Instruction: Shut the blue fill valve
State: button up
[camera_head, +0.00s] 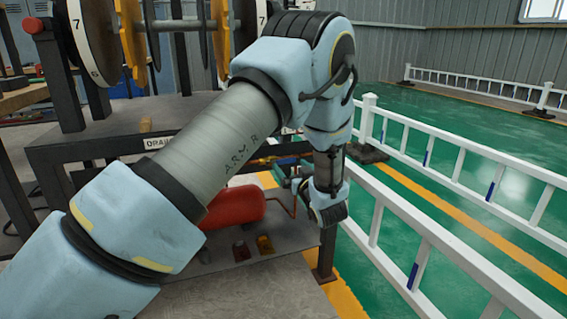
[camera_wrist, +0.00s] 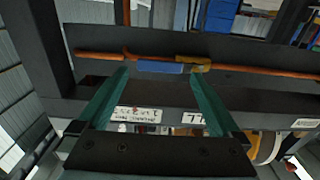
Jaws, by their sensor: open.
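The blue fill valve's handle (camera_wrist: 160,67) shows in the wrist view. It is a short blue bar lying along a thin copper-coloured pipe. A yellow handle (camera_wrist: 195,65) sits on the same pipe just to its right. My gripper (camera_wrist: 158,73) is open and empty, its two green fingers spread and pointing toward the pipe, with the blue handle between the tips in the picture. I cannot tell the gap in depth. In the head view, my gripper (camera_head: 286,180) is at the right end of the dark frame, and my arm hides much of that area.
A dark steel frame (camera_head: 92,150) carries reels marked 7. A red tank (camera_head: 235,205) sits beneath my arm, near small red and yellow items. A white railing (camera_head: 430,235) stands close on the right, with green floor beyond. White label plates (camera_wrist: 138,115) are on the dark beam.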

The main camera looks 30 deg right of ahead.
aim_at(286, 161)
jog(key=shift+w+d, duration=0.2)
jog(key=shift+w, duration=1.1)
jog(key=shift+w+d, duration=0.15)
jog(key=shift+w, duration=1.1)
grip_shut()
